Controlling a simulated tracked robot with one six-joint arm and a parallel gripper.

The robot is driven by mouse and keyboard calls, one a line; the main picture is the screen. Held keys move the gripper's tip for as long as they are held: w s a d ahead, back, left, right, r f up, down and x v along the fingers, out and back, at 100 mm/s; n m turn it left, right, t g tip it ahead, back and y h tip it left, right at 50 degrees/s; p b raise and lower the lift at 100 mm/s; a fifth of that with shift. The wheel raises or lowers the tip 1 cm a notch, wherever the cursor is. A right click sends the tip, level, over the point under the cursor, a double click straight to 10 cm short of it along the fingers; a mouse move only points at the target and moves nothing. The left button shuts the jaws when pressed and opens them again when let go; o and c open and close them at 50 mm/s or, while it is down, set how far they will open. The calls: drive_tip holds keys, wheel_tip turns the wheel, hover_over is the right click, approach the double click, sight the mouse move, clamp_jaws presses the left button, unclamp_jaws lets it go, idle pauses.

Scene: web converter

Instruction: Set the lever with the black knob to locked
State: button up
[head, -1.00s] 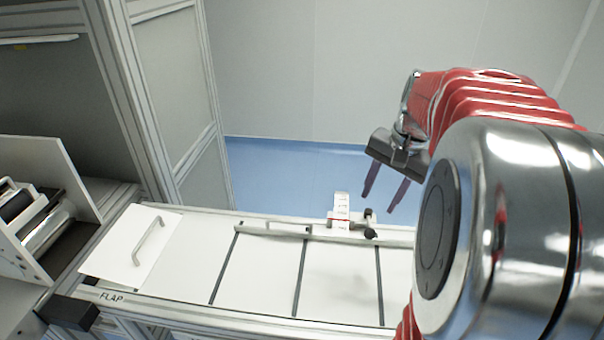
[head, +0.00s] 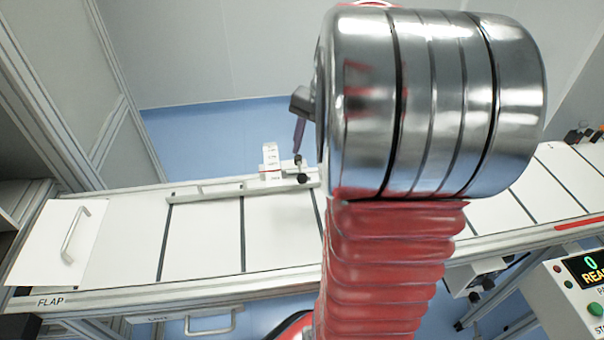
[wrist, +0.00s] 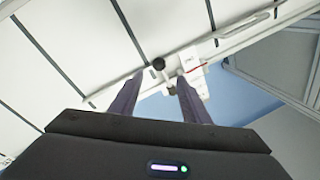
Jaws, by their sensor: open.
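The lever's black knob (head: 302,178) shows at the far edge of the white conveyor, beside a small white label plate (head: 270,158) with a red line. A second dark round part sits just above the knob. In the wrist view the black knob (wrist: 158,63) lies just beyond and between the fingertips, with the label plate (wrist: 193,66) to its right. My gripper (wrist: 156,78) is open and empty; contact with the knob cannot be told. In the head view my arm hides most of my gripper (head: 299,150); one purple finger shows above the knob.
A long pale rail (head: 215,189) runs along the conveyor's far side, left of the knob. A white flap with a handle (head: 75,232) lies at the left end. A control box (head: 575,300) with a lit display stands at the lower right.

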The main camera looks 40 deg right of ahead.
sight(302, 174)
drive_tip(key=f, duration=0.3)
drive_tip(key=w+f, duration=0.1)
drive_tip(key=f, duration=0.5)
drive_tip(key=shift+w+a+f, duration=0.15)
drive_tip(key=shift+w+a, duration=0.2)
clamp_jaws()
drive_tip(key=shift+a, duration=0.1)
idle(0.3)
